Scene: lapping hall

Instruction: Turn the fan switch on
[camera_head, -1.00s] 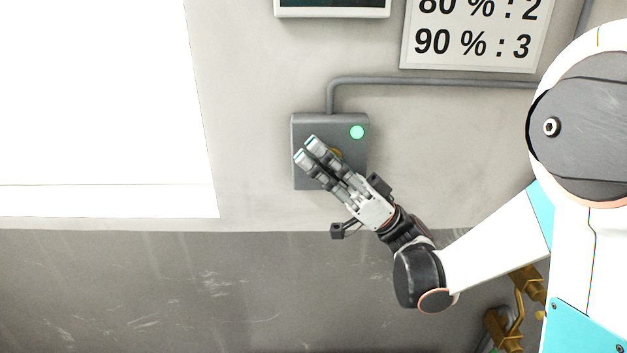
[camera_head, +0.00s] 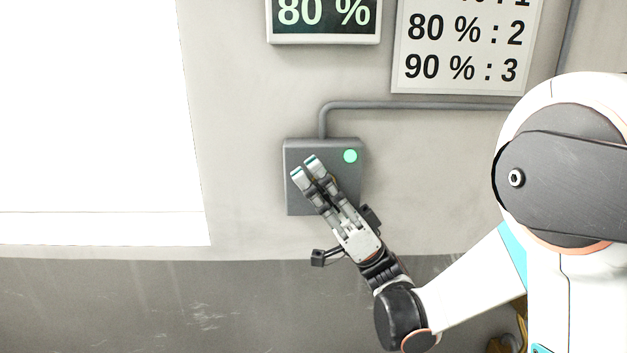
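A grey switch box (camera_head: 296,200) is mounted on the wall left of centre, with a lit green round lamp (camera_head: 350,156) at its upper right. My gripper (camera_head: 307,168) is in front of the box, its two fingers close together and pointing up and left. Only a narrow dark gap shows between the fingers. Nothing can be seen held in them. The switch knob itself is hidden behind the gripper, and I cannot tell whether the fingers touch the box.
A display (camera_head: 324,13) above the box reads 80 %. A sign (camera_head: 462,45) to its right lists percentages with numbers, including 80 % : 2 and 90 % : 3. A grey conduit (camera_head: 420,105) runs from the box to the right. A bright white panel (camera_head: 95,120) fills the left.

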